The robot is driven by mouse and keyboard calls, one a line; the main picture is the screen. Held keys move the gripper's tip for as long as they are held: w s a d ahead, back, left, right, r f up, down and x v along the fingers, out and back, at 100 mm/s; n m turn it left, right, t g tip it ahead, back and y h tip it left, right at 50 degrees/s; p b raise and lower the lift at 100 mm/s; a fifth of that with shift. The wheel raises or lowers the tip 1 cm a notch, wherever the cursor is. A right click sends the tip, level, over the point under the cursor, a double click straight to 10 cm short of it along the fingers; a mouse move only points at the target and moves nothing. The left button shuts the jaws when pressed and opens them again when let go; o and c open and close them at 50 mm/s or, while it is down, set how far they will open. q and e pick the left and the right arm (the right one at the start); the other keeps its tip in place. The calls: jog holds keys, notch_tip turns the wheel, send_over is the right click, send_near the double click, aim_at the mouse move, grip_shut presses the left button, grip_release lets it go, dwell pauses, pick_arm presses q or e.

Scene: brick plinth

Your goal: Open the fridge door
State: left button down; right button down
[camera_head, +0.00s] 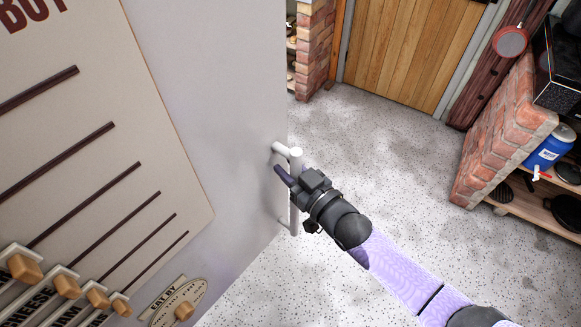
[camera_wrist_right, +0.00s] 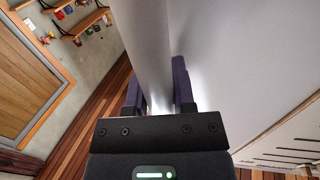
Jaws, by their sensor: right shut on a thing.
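The fridge door (camera_head: 245,100) is a large pale grey panel filling the left of the head view. A white bar handle (camera_head: 295,160) stands out near its right edge. My right gripper (camera_head: 288,178) reaches it from the right and is shut on the bar, about mid-length. In the right wrist view the pale handle (camera_wrist_right: 148,45) runs between the two dark fingers of the gripper (camera_wrist_right: 160,92), and the door surface (camera_wrist_right: 235,55) lies to its right. I cannot tell whether the door stands ajar. My left gripper is not in view.
A board (camera_head: 120,130) with dark slots and wooden knobs is on the door. The speckled floor (camera_head: 375,150) to the right is mostly clear. A brick plinth (camera_head: 505,130) with shelves and a blue container (camera_head: 550,147) stands at right. A wooden door (camera_head: 410,45) is at the back.

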jog(key=c, duration=0.7)
grip_release()
jog(key=shift+o, duration=1.3)
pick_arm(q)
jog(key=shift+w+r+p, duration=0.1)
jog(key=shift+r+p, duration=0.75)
pick_arm(e)
jog(key=v, duration=1)
